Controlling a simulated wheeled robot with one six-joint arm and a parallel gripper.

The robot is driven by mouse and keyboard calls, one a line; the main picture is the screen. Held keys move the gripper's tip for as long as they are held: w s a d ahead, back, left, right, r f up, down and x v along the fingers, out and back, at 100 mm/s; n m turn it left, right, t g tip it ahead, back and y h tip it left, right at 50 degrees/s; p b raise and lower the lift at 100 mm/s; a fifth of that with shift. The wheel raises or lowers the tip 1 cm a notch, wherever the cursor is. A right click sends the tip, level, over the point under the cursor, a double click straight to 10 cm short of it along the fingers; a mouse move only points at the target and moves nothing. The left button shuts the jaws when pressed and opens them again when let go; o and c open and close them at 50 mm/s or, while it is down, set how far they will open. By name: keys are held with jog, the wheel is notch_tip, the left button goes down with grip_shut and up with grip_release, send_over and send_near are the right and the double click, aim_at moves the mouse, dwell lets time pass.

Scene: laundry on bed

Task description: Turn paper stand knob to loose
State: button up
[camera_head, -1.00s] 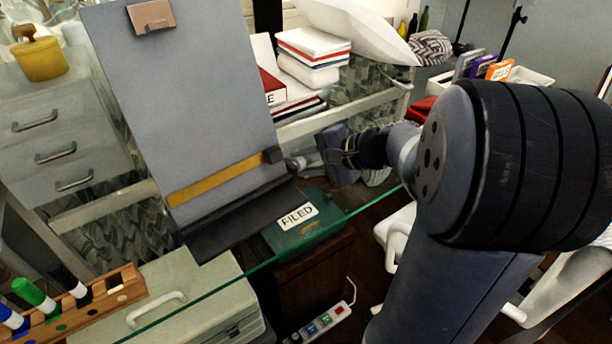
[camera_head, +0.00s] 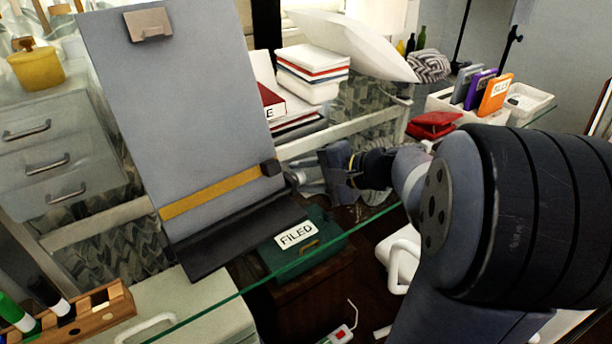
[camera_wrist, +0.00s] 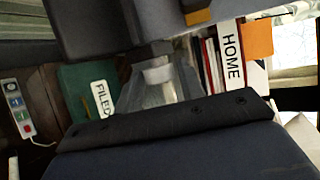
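The paper stand (camera_head: 190,110) is a tilted grey board with a metal clip at its top, a yellow bar across its lower part and a dark ledge below. Its knob area (camera_wrist: 155,49) is at the bar's right end, under a dark end block in the wrist view; the knob itself is mostly hidden. My gripper (camera_head: 300,180) comes from the right, with its grey fingertips at or very near the knob. In the wrist view the fingers (camera_wrist: 158,78) converge towards the knob. I cannot tell whether they close on it.
A green "FILED" box (camera_head: 305,250) sits just below the stand's ledge and my gripper. Books (camera_head: 312,70) and a white pillow (camera_head: 350,35) are behind. A red item (camera_head: 433,124) and an organiser tray (camera_head: 530,100) stand at right. A glass edge (camera_head: 240,290) crosses in front.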

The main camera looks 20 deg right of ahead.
jog(key=shift+o, duration=1.3)
jog(key=shift+r+p, duration=0.15)
jog(key=shift+p, duration=0.95)
jog(key=shift+r+g+p, duration=0.1)
jog(key=shift+g+p, duration=0.2)
jog(key=shift+p, duration=0.25)
jog(key=shift+g+h+p, duration=0.3)
jog(key=shift+h+p, duration=0.1)
jog(key=shift+p, duration=0.6)
jog(key=g+p, duration=0.1)
jog(key=p, duration=0.3)
jog(key=m+g+h+p, duration=0.1)
jog(key=p, duration=0.4)
jog(key=g+h+p, duration=0.1)
jog(key=g+p, duration=0.1)
jog(key=p, duration=0.3)
jog(key=shift+w+a+r+m, duration=0.1)
jog(key=shift+w+r+m, duration=0.2)
jog(key=shift+r, duration=0.1)
jog(key=g+p, duration=0.1)
jog(key=p, duration=0.3)
jog(key=shift+w+h, duration=0.1)
jog(key=shift+h, duration=0.3)
